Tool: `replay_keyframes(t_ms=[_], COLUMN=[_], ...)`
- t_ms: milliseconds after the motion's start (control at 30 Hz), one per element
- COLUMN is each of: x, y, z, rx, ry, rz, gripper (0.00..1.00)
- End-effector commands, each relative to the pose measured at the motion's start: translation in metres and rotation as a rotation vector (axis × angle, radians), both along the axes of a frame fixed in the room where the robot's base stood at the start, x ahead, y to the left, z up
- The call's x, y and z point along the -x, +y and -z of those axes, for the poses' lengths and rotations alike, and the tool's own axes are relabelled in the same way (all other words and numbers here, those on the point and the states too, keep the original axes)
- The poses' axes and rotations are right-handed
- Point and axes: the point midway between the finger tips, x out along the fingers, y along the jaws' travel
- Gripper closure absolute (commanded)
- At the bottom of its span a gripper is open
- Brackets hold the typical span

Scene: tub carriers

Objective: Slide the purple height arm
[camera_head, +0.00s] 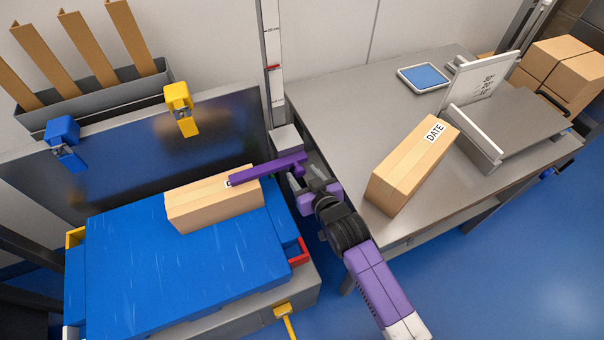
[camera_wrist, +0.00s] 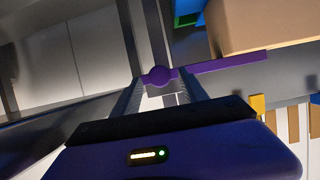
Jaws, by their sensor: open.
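The purple height arm (camera_head: 265,169) reaches left from beside the scale post (camera_head: 273,45), its free end over the top of a cardboard box (camera_head: 208,213). I cannot tell whether it touches the box. The box lies on the blue platform (camera_head: 150,270). My gripper (camera_head: 298,178) is at the right end of the height arm. In the wrist view the height arm (camera_wrist: 225,63) crosses in front of my gripper (camera_wrist: 163,88), its round knob (camera_wrist: 159,76) at the gap between the open fingertips. Finger contact with the knob cannot be told.
A steel table (camera_head: 340,110) on the right holds a box marked DATE (camera_head: 410,170), a tablet (camera_head: 424,77) and a sign stand (camera_head: 480,85). Yellow (camera_head: 180,105) and blue (camera_head: 62,140) clamps sit on the back panel. Blue floor is clear at lower right.

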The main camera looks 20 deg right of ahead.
Motion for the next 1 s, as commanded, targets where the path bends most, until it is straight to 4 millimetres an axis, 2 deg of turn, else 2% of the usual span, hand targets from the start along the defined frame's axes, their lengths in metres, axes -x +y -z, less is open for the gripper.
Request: replay_keyframes(t_ms=[133,433,700,1000], x=[-0.0095,-0.0108,-0.0107,-0.0106], y=[0.0003,0.0003,0.0003,0.0003], z=[0.0037,0.0044,0.0043,0.0043], rx=[-0.002,-0.001,-0.001,0.000], ry=[0.000,0.000,0.000,0.000], rz=[0.000,-0.001,-0.001,-0.001], gripper=[0.49,0.49,1.00,1.00])
